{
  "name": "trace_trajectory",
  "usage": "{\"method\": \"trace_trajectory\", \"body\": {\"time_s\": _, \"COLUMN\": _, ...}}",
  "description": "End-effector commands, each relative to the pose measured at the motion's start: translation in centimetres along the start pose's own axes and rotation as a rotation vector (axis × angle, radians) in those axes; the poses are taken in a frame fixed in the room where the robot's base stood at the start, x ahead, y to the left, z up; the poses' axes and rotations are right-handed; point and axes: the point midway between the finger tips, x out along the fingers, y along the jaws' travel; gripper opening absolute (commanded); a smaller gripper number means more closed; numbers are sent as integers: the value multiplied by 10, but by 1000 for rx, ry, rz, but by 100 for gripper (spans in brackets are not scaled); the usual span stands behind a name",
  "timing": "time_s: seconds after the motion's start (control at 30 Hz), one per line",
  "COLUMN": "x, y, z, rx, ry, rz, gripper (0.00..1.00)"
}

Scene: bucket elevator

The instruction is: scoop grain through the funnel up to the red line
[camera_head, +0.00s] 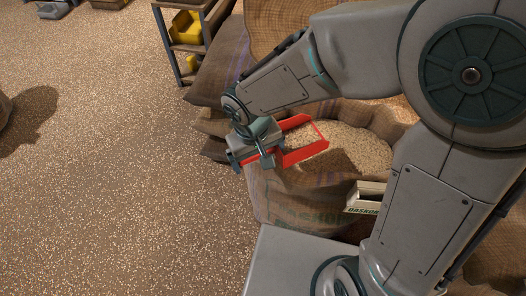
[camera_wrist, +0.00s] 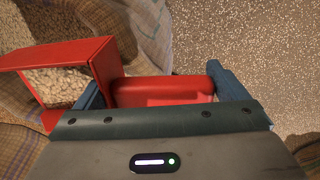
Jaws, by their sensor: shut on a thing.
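My gripper (camera_head: 257,157) is shut on the red scoop (camera_head: 303,153) by its handle. In the wrist view my gripper (camera_wrist: 157,90) has one blue finger on each side of the red handle, and the scoop's box-shaped bowl (camera_wrist: 75,52) lies to the left. The scoop is over the near left rim of an open burlap sack (camera_head: 280,200) filled with pale grain (camera_head: 352,146). Grain also shows in the wrist view (camera_wrist: 55,85), seen through and around the scoop; I cannot tell how much of it is in the bowl. No funnel or red line is visible.
A shelf rack (camera_head: 190,45) with yellow bins (camera_head: 187,27) stands behind at the top. More burlap sacks (camera_head: 220,70) lie beside the open one. A small box with lettering (camera_head: 364,199) is at the sack's right front.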

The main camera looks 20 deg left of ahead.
Motion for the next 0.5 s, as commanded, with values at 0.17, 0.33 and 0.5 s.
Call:
{"method": "trace_trajectory", "body": {"time_s": 0.17, "x": -8, "y": 3, "z": 0, "rx": 0, "ry": -2, "rz": -32, "gripper": 61}}
{"method": "trace_trajectory", "body": {"time_s": 0.33, "x": -13, "y": 6, "z": 0, "rx": 3, "ry": -1, "rz": -66, "gripper": 61}}
{"method": "trace_trajectory", "body": {"time_s": 0.5, "x": -16, "y": 10, "z": 0, "rx": 5, "ry": -3, "rz": -99, "gripper": 61}}
